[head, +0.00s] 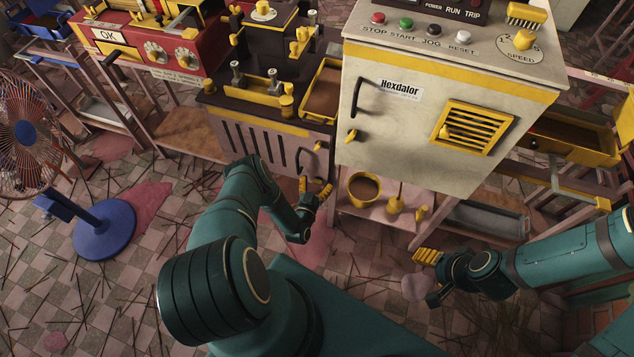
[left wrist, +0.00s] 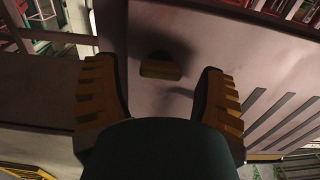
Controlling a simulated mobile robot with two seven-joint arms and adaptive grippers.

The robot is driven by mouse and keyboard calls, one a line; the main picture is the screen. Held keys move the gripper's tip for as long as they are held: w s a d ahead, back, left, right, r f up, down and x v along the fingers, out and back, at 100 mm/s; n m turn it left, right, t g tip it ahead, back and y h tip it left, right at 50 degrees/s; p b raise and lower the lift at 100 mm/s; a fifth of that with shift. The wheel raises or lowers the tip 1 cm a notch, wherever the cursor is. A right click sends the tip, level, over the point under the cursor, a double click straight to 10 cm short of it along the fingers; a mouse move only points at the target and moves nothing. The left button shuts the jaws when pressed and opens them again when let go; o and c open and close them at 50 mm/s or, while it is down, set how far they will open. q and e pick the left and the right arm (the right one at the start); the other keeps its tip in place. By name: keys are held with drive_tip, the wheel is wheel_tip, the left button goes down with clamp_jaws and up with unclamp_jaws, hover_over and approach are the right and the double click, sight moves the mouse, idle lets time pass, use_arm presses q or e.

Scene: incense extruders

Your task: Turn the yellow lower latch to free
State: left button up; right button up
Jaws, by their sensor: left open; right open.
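A small yellow latch block (left wrist: 160,69) stands out from a grey-mauve panel in the left wrist view, between my left gripper's fingers; its depth from the fingertips is unclear. My left gripper (left wrist: 163,78) is open around that spot, and nothing is held. In the head view my left gripper (head: 315,184) is in front of the slotted grey door (head: 262,143). A yellow latch (head: 318,146) shows above it on that door; I cannot tell if it is the same one. My right gripper (head: 427,278) is open and empty, low at the right.
A white Hexdalor cabinet (head: 400,140) with its own yellow latch (head: 352,135) stands right of the door. A yellow pot (head: 363,187) sits on the shelf below it. A blue-based fan (head: 104,230) stands at the left. Thin sticks litter the checkered floor.

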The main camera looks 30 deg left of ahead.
use_arm(q)
drive_tip(key=c, duration=1.2)
drive_tip(key=n, duration=0.3)
drive_tip(key=shift+a+n, duration=0.1)
drive_tip(key=shift+n, duration=0.2)
drive_tip(key=n, duration=0.4)
drive_tip(key=shift+a+n, duration=0.1)
drive_tip(key=shift+n, duration=0.2)
drive_tip(key=n, duration=0.3)
drive_tip(key=shift+f, duration=0.1)
drive_tip(key=shift+n, duration=2)
drive_tip(key=o, duration=1.2)
drive_tip(key=shift+f, duration=0.1)
